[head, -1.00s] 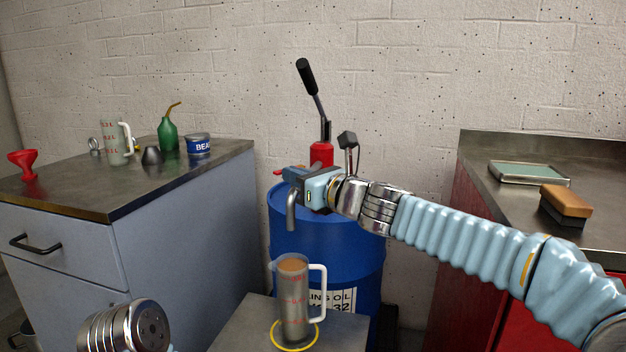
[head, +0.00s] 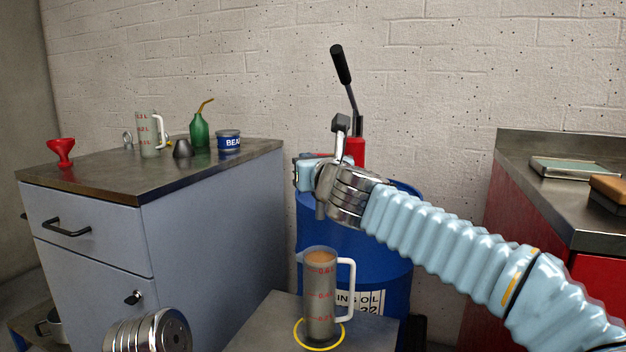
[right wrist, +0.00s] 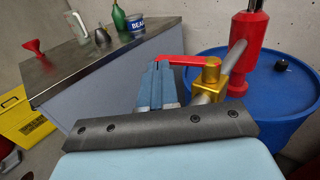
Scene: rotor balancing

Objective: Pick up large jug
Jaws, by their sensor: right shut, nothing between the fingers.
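A clear jug with red marks and a white handle (head: 149,134) stands upright on the left cabinet's top; its top mark seems to read 1.1 L. A second, clear jug of brownish liquid (head: 320,296) stands upright on a low stand inside a yellow ring, its white handle to the right. My right gripper (head: 302,173) is at the blue drum's pump, away from both jugs. In the right wrist view its fingers (right wrist: 157,84) are together and empty, near the pump's red lever and brass fitting. My left gripper is out of view.
The blue drum (head: 383,262) stands behind the low stand (head: 262,330). A red cabinet with a metal top (head: 545,205) is at right.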

